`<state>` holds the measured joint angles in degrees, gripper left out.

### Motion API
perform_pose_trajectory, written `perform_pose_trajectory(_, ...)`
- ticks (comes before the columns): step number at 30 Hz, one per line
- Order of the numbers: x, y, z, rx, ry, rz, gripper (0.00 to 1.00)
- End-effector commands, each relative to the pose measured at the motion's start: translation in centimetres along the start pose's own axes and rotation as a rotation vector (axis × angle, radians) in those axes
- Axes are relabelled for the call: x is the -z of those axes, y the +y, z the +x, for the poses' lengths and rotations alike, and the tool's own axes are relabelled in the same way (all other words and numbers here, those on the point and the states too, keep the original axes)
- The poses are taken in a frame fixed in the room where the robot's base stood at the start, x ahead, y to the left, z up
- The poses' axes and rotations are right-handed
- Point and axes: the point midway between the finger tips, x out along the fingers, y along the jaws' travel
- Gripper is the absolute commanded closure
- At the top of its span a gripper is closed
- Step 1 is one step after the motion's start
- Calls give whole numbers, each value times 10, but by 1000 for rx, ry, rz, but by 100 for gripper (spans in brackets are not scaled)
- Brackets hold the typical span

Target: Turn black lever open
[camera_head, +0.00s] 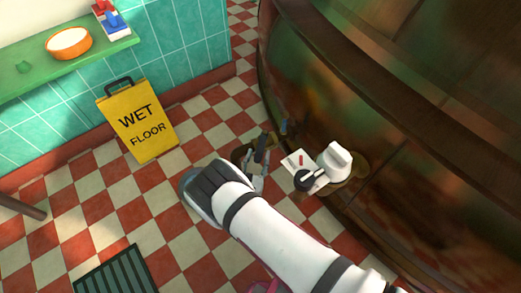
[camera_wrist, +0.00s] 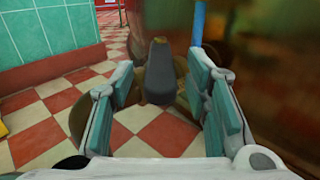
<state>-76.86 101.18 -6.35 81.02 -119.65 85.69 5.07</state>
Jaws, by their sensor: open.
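The black lever (camera_wrist: 160,72) stands in the middle of the wrist view, its blunt end toward me, between my gripper's two fingers. A gap shows on both sides, and I see no contact. My gripper (camera_wrist: 161,66) is open, with grey-green pads left and right of the lever. In the head view, my gripper (camera_head: 257,162) is beside the copper kettle's (camera_head: 345,110) lower side, and the dark lever (camera_head: 263,146) shows at its fingertips. The lever's base is partly hidden behind it.
A white fixture (camera_head: 337,158) with a black knob (camera_head: 303,180) juts from the kettle close to my gripper's right. A yellow wet-floor sign (camera_head: 140,122) stands at the left. A green shelf (camera_head: 90,55) runs along the tiled wall.

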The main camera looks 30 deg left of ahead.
Motion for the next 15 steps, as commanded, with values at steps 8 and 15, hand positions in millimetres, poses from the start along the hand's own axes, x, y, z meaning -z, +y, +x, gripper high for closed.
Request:
perform_pose_trajectory(8, 1, 0, 38, 2, -1, 1, 57)
perform_pose_trajectory(15, 0, 0, 45, 0, 1, -1, 57)
